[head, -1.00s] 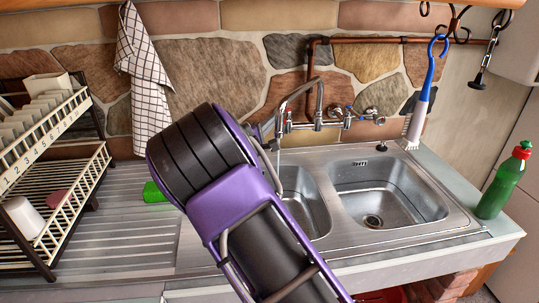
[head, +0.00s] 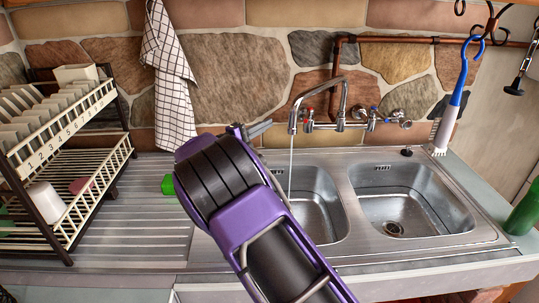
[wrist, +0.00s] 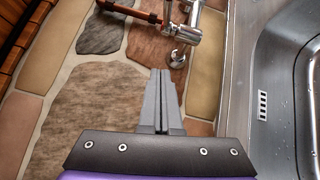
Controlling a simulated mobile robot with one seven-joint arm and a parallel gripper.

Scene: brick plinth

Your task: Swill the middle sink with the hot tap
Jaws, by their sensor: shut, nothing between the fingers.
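The steel sink unit (head: 355,243) shows two basins. A thin stream of water (head: 291,160) falls from the spout (head: 344,92) into the left-hand basin (head: 318,212), between the drainer and the right-hand basin (head: 415,208). My arm hides part of that left basin. The red-marked hot tap (head: 308,114) is left of the blue-marked tap (head: 372,114). My gripper (head: 268,128) is shut and empty, left of the spout and apart from it. In the wrist view its fingers (wrist: 161,78) are together, below chrome tap pipework (wrist: 187,32), with the stone wall behind.
A plate rack (head: 75,145) with dishes stands on the left of the ribbed drainer (head: 130,225). A checked towel (head: 168,75) hangs on the wall. A green block (head: 168,185) lies by my arm.

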